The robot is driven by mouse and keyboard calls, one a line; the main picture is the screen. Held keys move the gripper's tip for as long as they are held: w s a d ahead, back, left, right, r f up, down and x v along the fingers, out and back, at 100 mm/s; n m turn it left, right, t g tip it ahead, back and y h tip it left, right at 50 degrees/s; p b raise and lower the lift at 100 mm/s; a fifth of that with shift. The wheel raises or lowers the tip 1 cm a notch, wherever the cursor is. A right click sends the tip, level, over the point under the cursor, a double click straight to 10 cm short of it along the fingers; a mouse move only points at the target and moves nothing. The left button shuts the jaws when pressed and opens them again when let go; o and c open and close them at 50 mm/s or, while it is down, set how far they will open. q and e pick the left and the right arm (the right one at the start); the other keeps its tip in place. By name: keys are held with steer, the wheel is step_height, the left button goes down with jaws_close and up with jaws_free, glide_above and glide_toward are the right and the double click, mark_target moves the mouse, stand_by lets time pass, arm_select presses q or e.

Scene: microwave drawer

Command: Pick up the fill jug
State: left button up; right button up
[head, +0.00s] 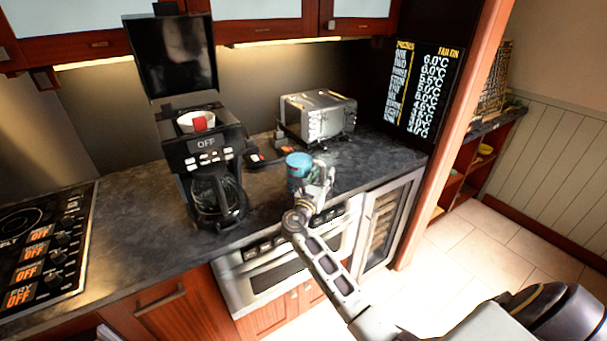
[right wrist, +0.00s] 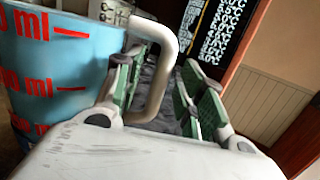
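The fill jug (head: 297,167) is a blue, clear-walled measuring jug standing on the dark counter near its front edge. In the right wrist view its body (right wrist: 55,75), with red ml marks, fills the left side, and its pale handle (right wrist: 163,75) loops to the right. My right gripper (head: 320,187) is beside the jug, on its handle side. In the right wrist view the fingers (right wrist: 165,90) are apart, with the handle between them. A gap shows between the handle and the right finger. The jug's base is partly hidden. My left gripper is not in view.
A coffee maker (head: 204,150) with its lid up and glass carafe (head: 215,197) stands left of the jug. A metal toaster (head: 318,115) stands behind it. A cooktop (head: 45,245) is far left. The microwave drawer (head: 265,275) is below the counter.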

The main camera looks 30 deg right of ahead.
steer(key=shift+w+d, duration=0.2)
steer(key=shift+d, duration=0.1)
jaws_close()
stand_by(0.5)
steer(key=shift+r, duration=0.15)
